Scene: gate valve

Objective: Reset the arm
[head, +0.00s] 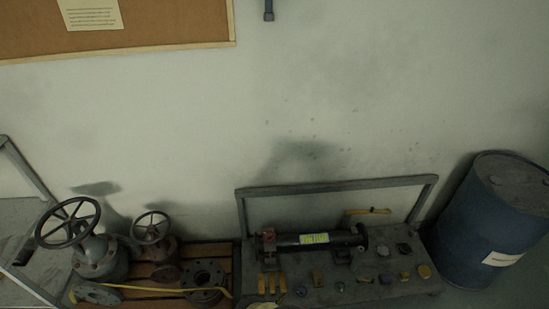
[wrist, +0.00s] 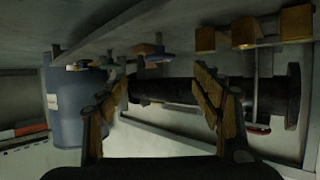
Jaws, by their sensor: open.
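My gripper (wrist: 162,82) shows in the wrist view with its two wood-coloured fingers spread wide apart. Nothing is held between them. A dark pipe or cylinder (wrist: 172,90) runs across behind the fingers; I cannot tell the exact distance to it. The wrist picture is upside down, with the bench surface along its top. In the head view the same dark cylinder (head: 318,239), with a yellow-green label, lies across the grey bench (head: 330,288). I cannot make out my gripper in the head view.
Two valves with handwheels (head: 68,222) (head: 151,227) and a loose flange (head: 203,279) stand on a wooden pallet (head: 222,261) at left. Small parts lie on the bench, behind which a grey rail (head: 335,186) rises. A blue barrel (head: 485,225) stands at right. The upper wall is mostly bare.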

